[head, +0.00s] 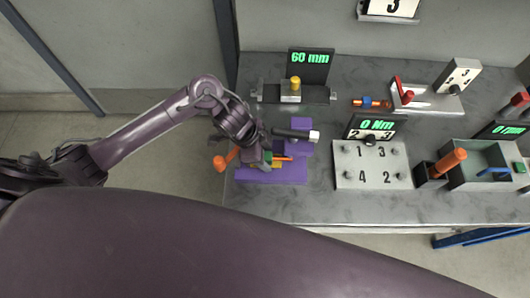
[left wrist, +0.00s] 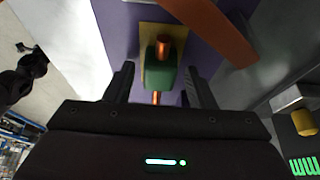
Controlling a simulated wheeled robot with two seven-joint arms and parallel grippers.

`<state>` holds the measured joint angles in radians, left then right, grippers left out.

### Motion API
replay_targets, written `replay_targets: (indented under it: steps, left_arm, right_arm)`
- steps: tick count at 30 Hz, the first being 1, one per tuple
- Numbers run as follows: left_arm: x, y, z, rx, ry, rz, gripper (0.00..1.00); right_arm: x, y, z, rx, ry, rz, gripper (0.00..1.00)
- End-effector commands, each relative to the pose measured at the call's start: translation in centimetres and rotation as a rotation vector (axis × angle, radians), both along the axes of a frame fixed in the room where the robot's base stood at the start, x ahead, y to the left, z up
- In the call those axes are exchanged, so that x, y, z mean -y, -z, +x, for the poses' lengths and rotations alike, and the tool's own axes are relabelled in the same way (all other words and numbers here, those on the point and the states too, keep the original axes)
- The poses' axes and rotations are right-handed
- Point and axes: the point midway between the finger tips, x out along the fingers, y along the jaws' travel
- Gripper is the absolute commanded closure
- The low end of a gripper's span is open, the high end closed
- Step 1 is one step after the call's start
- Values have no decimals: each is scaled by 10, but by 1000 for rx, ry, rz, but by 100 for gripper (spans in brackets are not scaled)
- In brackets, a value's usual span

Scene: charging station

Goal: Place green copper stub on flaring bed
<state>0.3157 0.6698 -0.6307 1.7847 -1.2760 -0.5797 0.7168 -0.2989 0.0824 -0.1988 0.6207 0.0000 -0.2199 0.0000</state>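The green copper stub (left wrist: 161,78), a green block with copper tube ends, shows in the left wrist view on a yellow pad (left wrist: 148,42) of the purple flaring bed (left wrist: 112,28). In the head view the purple bed (head: 272,176) stands at the table's left front, with the stub partly hidden by my gripper. My left gripper (head: 266,156) is over the bed. In the left wrist view its fingers (left wrist: 160,70) are open, one on each side of the green block, with a visible gap on both sides. My right gripper is not in view.
An orange handle (left wrist: 228,32) slants close by the right finger. A black bar with a white end (head: 296,134) crosses above the bed. A numbered plate (head: 371,164) stands to the right, a 60 mm gauge (head: 310,66) behind, and a grey tray (head: 480,163) farther right.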

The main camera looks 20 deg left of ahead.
Motion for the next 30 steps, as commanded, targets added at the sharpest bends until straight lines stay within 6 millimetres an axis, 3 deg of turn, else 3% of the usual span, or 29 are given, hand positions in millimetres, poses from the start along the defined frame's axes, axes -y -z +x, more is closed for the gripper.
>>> replay_targets:
  steps: [11, 24, 30]
  left_arm:
    - [-2, -7, 0, 2, -1, 1, 50]
    - [-35, -88, -8, 5, 0, 6, 50]
    - [-43, -109, -12, 2, 0, 3, 50]
  right_arm:
    - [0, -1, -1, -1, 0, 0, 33]
    - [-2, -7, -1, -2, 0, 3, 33]
    - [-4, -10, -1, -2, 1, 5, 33]
